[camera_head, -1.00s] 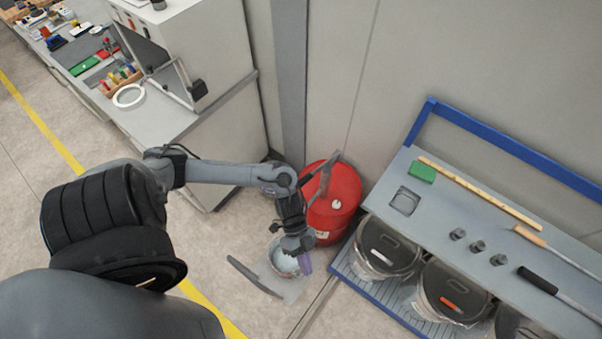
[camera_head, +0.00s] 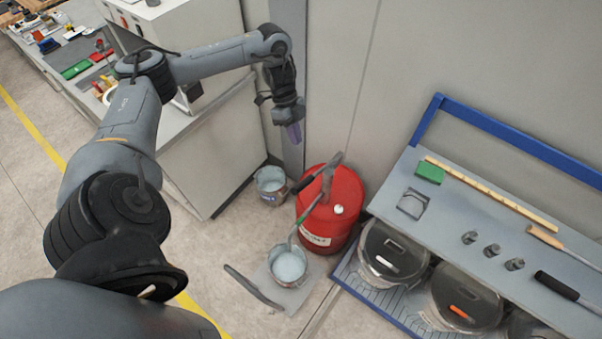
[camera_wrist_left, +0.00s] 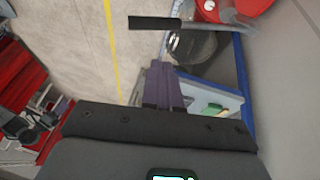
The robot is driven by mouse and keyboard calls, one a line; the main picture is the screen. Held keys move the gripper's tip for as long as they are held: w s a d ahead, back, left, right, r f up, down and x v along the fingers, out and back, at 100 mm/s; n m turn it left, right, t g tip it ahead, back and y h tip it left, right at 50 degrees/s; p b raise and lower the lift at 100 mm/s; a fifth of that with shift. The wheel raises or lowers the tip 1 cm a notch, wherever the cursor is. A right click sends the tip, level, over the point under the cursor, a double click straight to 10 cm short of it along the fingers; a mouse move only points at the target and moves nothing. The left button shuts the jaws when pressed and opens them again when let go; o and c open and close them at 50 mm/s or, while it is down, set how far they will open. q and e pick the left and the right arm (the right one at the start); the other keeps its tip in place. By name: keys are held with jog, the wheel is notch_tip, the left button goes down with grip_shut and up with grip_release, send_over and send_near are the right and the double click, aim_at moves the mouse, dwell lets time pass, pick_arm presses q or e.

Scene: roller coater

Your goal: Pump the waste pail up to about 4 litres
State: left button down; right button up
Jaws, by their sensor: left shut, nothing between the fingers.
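A red drum (camera_head: 343,231) stands by the wall with a grey pump (camera_head: 327,184) on top and a dark handle reaching left. A thin spout runs down to a pail of pale liquid (camera_head: 289,264), which stands on a grey plate (camera_head: 291,298). A second pail (camera_head: 271,182), with a blue label and pale contents, stands on the floor behind. I cannot read which is the waste pail, nor its level. My left gripper (camera_head: 293,134) is raised behind and left of the drum, purple fingers together and empty; the fingers (camera_wrist_left: 162,85) also show in the left wrist view.
A dark curved bar (camera_head: 255,287) rises at the plate's left edge. At right, a grey bench (camera_head: 445,215) with a blue frame holds tools above several lidded bins (camera_head: 392,250). A grey cabinet (camera_head: 208,150) is at left.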

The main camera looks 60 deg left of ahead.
pick_arm(q)
jog(key=shift+f, duration=0.1)
send_near(303, 181)
jog(key=p+x, duration=0.1)
jog(key=x, duration=0.4)
jog(key=shift+w+d, duration=0.2)
jog(key=shift+s+d+f, duration=0.1)
jog(key=shift+d+f, duration=0.1)
jog(key=shift+f, duration=0.35)
jog(key=shift+f, duration=0.1)
